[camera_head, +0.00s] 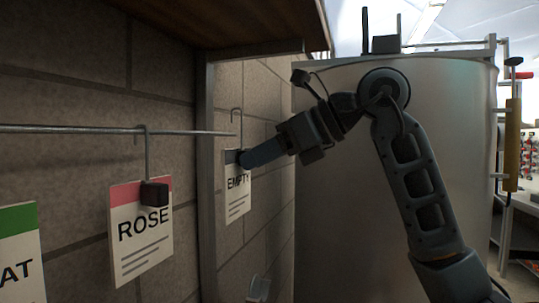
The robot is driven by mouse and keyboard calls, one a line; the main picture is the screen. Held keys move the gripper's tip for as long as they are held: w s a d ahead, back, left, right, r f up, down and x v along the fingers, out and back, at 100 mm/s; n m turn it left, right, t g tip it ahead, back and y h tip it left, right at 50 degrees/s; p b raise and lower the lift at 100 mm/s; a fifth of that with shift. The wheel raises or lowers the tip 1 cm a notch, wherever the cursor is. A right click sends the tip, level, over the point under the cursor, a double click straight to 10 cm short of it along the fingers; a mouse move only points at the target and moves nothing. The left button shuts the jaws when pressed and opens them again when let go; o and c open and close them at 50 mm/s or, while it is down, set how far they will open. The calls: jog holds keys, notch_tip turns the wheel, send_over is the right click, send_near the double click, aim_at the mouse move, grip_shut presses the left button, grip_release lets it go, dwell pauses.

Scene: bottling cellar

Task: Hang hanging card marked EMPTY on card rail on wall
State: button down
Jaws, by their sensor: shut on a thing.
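The card marked EMPTY (237,205) is white with dark print and has a wire hook (236,119) at its top. My gripper (243,158) is shut on the card near its upper edge, and the card hangs upright from it. The card rail (75,130) is a thin grey rod running along the block wall, its end near the card's hook. I cannot tell whether the hook touches the rail. My gripper covers part of the card's top.
A card marked ROSE (140,243) with a pink band and a dark block hangs on the rail. A green-banded card (18,265) is cut off at the left. A wooden shelf (230,22) is above. A large metal tank (345,220) stands at right.

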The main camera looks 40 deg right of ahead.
aim_at(241, 148)
jog(key=shift+w+a+p, duration=0.3)
jog(key=shift+w+a, duration=0.6)
jog(key=shift+w, duration=0.35)
jog(key=shift+w+a+p, duration=0.25)
jog(key=shift+w+a, duration=0.65)
jog(key=shift+w, duration=0.3)
jog(key=shift+f+b, duration=1.2)
jog(key=shift+f, duration=0.3)
jog(key=c, duration=0.8)
grip_release()
jog(key=shift+c, duration=0.2)
